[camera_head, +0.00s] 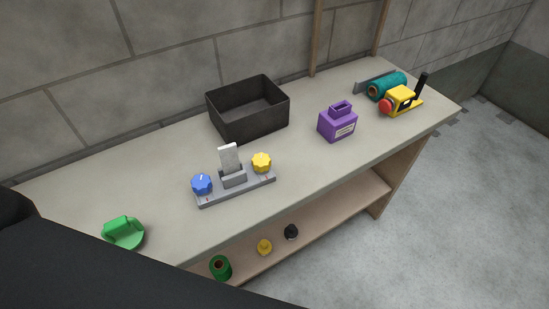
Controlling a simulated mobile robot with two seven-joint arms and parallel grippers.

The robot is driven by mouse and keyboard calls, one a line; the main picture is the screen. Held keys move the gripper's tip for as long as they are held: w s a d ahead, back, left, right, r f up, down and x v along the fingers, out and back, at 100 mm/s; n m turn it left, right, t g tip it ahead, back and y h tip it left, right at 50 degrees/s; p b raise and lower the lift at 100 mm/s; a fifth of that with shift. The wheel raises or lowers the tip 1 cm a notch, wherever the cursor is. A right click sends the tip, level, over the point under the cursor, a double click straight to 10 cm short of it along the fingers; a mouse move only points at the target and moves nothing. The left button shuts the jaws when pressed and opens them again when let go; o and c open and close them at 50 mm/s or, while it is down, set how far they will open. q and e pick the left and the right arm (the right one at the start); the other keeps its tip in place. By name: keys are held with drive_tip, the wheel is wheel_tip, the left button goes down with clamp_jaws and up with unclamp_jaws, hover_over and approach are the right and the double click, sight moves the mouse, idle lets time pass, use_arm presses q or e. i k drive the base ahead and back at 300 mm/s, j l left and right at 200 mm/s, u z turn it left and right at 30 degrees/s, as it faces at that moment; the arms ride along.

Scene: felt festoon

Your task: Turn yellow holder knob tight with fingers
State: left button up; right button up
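The holder (238,188) is a grey base on the workbench, with a light upright plate (229,158) standing in its middle block. The yellow knob (261,162) sits at the right end of the holder and has a lobed rim. A blue knob (202,183) with a white mark sits at the left end. Small red marks show on the base near both knobs. How tight the yellow knob is cannot be told. Neither of my grippers is in view, and nothing touches the holder.
A black open bin (248,125) stands behind the holder. A purple container (338,122), a teal roll (385,87) and a yellow tool (401,101) are to the right. A green object (123,233) lies front left. The bench (310,175) right of the holder is clear. Several small items are on the lower shelf (335,212).

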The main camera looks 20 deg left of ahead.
sight(261, 162)
drive_tip(key=l+u, duration=0.25)
drive_tip(key=l, duration=0.65)
drive_tip(key=k+l+u, duration=0.1)
drive_tip(key=l+u, duration=0.15)
drive_tip(key=l, duration=0.65)
